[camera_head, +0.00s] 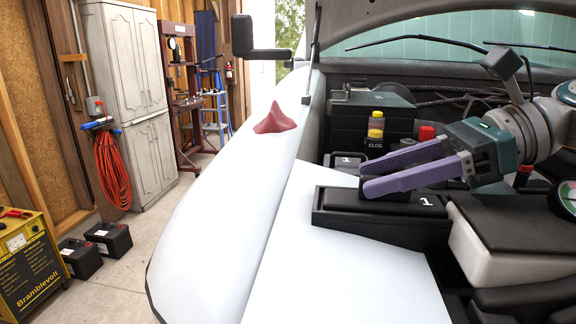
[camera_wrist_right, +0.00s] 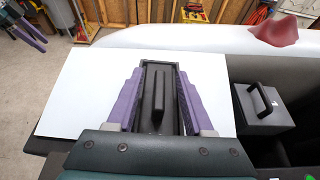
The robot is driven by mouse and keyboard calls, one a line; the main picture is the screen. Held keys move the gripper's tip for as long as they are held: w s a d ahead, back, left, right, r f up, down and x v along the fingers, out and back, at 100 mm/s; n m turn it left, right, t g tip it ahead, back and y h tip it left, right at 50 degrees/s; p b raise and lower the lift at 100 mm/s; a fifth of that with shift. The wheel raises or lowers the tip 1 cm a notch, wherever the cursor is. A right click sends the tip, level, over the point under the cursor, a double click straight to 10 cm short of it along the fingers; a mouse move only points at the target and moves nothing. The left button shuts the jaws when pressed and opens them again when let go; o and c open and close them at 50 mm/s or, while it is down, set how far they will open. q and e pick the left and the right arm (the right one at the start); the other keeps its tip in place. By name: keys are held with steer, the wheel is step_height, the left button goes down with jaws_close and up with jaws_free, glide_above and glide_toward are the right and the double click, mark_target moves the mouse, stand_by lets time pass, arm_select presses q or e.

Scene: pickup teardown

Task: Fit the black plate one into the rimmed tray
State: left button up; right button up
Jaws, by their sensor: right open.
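A black plate (camera_wrist_right: 158,112) with a raised central ridge lies between the two purple fingers of my right gripper (camera_wrist_right: 156,107) in the right wrist view. It appears to lie inside a black rimmed tray (camera_head: 330,217), marked with a white 1 in the head view. I cannot tell whether the plate sits flush. My right gripper (camera_head: 377,176) is open, its fingers over the tray in the head view and apart on either side of the plate. My left gripper (camera_wrist_right: 28,32) shows only at the top left of the wrist view; its opening is unclear.
A black box (camera_wrist_right: 262,108) with a handle stands beyond the tray. A yellow-capped bottle (camera_head: 376,127) and a black case (camera_head: 366,120) are behind. A white panel (camera_head: 340,275) lies in front, clear. A white-sided block with a black top (camera_head: 485,245) is at right.

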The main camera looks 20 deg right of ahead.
steer(key=b+v, duration=0.2)
steer(key=v, duration=0.8)
steer(key=shift+a+r, duration=0.1)
stand_by(0.4)
